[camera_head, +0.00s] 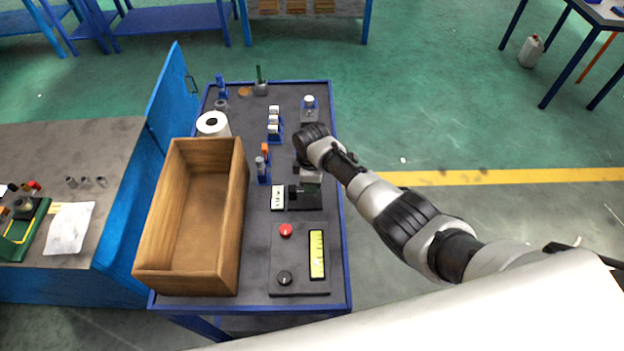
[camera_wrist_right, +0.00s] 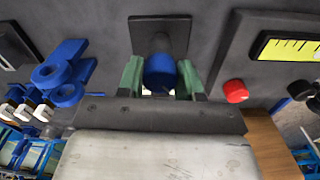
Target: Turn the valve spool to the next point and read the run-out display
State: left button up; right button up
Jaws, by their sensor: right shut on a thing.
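My right gripper (camera_head: 309,186) reaches in from the right over the table, above the dark fixture (camera_head: 298,203). In the right wrist view the green fingers of my right gripper (camera_wrist_right: 160,78) are shut on a blue round piece (camera_wrist_right: 159,74), which looks like an end of the valve spool. It stands in front of a dark square block (camera_wrist_right: 160,36); the rest of it is hidden. The run-out display (camera_head: 317,254) is a lit yellow-green strip on a dark panel; its dark marks are too small to read. It also shows partly in the wrist view (camera_wrist_right: 288,48). My left gripper is out of view.
A red button (camera_head: 286,230) and a black knob (camera_head: 284,277) sit on the panel left of the display. A wooden box (camera_head: 232,240) fills the table's left side. Blue stands (camera_head: 263,172) with small parts stand near the gripper. A white roll (camera_head: 213,123) stands behind the box.

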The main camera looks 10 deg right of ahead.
jog(key=n, duration=0.4)
jog(key=shift+n, duration=0.3)
jog(key=n, duration=0.5)
jog(key=shift+b, duration=0.4)
jog(key=shift+n, duration=0.3)
jog(key=o, duration=0.9)
notch_tip(320, 180, up, 11)
jog(key=shift+f, duration=0.1)
